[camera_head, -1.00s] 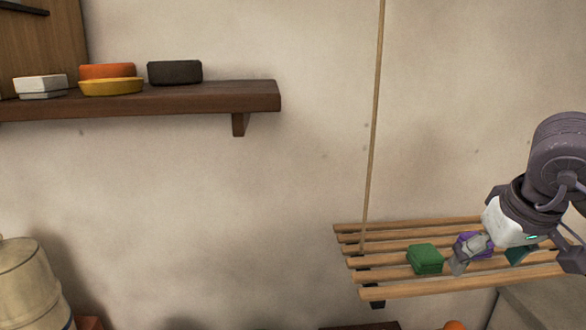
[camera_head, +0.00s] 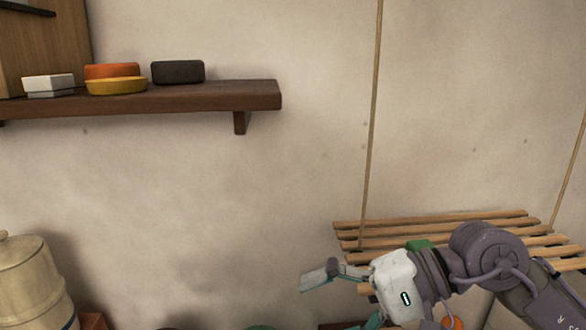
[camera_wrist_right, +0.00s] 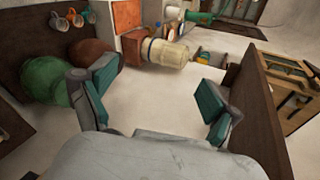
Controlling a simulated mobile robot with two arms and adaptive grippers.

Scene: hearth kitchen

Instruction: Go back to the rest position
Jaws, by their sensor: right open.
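My right gripper (camera_head: 345,297) is open and empty in front of the wall, left of the hanging slatted shelf (camera_head: 430,223). Its two teal-padded fingers stand wide apart in the right wrist view (camera_wrist_right: 158,92), with nothing between them. My right arm crosses in front of the slatted shelf and hides much of it. A green block (camera_head: 420,244) on the slats shows only its top behind my arm. The purple item seen earlier beside it is hidden. My left gripper is not in view.
A dark wall shelf (camera_head: 200,97) holds a white box (camera_head: 48,85), orange and yellow dishes (camera_head: 116,85) and a black block (camera_head: 178,72). A cream container (camera_head: 30,285) stands lower left. Ropes (camera_head: 372,130) hold the slatted shelf. The wall between is clear.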

